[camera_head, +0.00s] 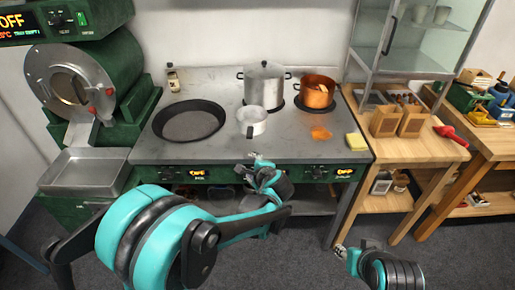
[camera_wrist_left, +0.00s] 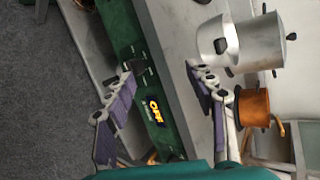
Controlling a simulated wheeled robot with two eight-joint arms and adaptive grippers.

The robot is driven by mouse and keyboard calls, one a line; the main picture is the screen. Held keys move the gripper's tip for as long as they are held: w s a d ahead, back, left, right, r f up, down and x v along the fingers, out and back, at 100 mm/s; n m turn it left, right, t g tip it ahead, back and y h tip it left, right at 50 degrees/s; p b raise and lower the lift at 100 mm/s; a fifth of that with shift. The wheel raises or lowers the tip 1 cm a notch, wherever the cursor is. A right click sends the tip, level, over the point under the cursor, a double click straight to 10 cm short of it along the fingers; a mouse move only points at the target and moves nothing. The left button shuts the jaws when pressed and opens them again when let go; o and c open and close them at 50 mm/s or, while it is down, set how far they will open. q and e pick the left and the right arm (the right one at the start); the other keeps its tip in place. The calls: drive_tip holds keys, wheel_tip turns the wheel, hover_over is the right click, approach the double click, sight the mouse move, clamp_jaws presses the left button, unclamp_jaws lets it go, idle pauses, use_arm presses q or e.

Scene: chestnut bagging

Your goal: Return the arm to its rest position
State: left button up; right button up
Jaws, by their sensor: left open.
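My left arm, turquoise and black, reaches in from the lower left of the head view. My right gripper (camera_head: 345,255) is low at the right, over the floor in front of the stove and wooden counter. It is small and dark there, and its jaw opening is unclear.
The stove top (camera_head: 215,90) bears a black pan (camera_head: 189,121), a steel pot (camera_head: 264,84) and a copper pot (camera_head: 316,93). A yellow sponge (camera_head: 356,142) lies at its right edge. A green roaster with a metal tray (camera_head: 85,170) stands left. Wooden counter with paper bags (camera_head: 385,121) stands right.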

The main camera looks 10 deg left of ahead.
use_arm(q)
drive_tip(key=s+a+r+n+g+h, duration=0.1)
drive_tip(key=s+a+n+h, duration=0.1)
drive_tip(key=s+n, duration=0.6)
drive_tip(key=s+a+r+n+g+h, duration=0.1)
drive_tip(key=s+a+n+h, duration=0.2)
drive_tip(key=s, duration=1.6)
drive_tip(key=n, duration=0.4)
drive_tip(key=shift+s+r+n+g+h, duration=0.3)
drive_tip(key=shift+r+n+g, duration=0.05)
drive_tip(key=shift+n+g, duration=0.05)
